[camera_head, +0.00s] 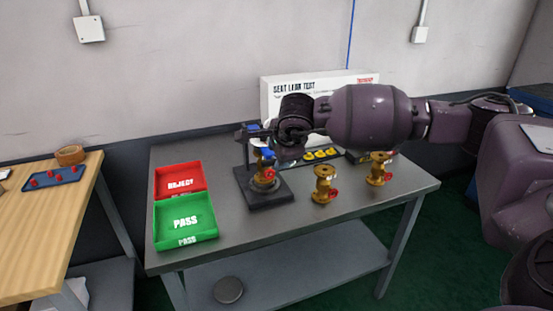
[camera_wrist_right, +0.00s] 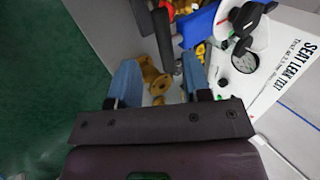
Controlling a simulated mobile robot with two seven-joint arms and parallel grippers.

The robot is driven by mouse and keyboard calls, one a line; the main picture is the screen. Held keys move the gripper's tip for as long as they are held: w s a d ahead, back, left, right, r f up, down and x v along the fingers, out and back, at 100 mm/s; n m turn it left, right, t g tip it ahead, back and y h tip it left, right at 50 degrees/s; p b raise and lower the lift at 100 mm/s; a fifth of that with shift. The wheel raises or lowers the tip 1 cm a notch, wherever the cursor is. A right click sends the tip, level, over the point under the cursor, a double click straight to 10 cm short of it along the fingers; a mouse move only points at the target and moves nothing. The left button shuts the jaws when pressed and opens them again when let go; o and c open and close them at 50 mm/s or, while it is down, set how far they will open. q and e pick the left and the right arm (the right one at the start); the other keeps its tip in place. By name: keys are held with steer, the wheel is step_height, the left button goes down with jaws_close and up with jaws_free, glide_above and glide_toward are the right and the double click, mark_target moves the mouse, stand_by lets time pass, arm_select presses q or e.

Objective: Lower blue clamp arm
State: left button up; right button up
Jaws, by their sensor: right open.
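A brass valve (camera_head: 264,178) with a red handwheel sits upright on the black test fixture (camera_head: 266,196). Blue parts of the clamp arm (camera_head: 266,153) show above the valve, partly hidden by my gripper. In the right wrist view the blue clamp arm (camera_wrist_right: 198,26) lies beyond the fingertips, near the top. My right gripper (camera_head: 278,139) is beside the upper part of the fixture in the head view, its fingers mostly hidden. In the wrist view my right gripper (camera_wrist_right: 160,75) is open, with its blue-grey fingers apart and nothing clearly held. My left gripper is not in view.
Two more brass valves, a nearer one (camera_head: 324,184) and a farther one (camera_head: 378,168), stand right of the fixture. The red REJECT tray (camera_head: 180,180) and green PASS tray (camera_head: 185,218) are at left. The SEAT LEAK TEST panel (camera_head: 335,83) stands behind.

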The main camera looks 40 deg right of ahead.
steer(key=v, duration=0.6)
steer(key=shift+r+p, duration=0.25)
steer(key=shift+p, duration=0.05)
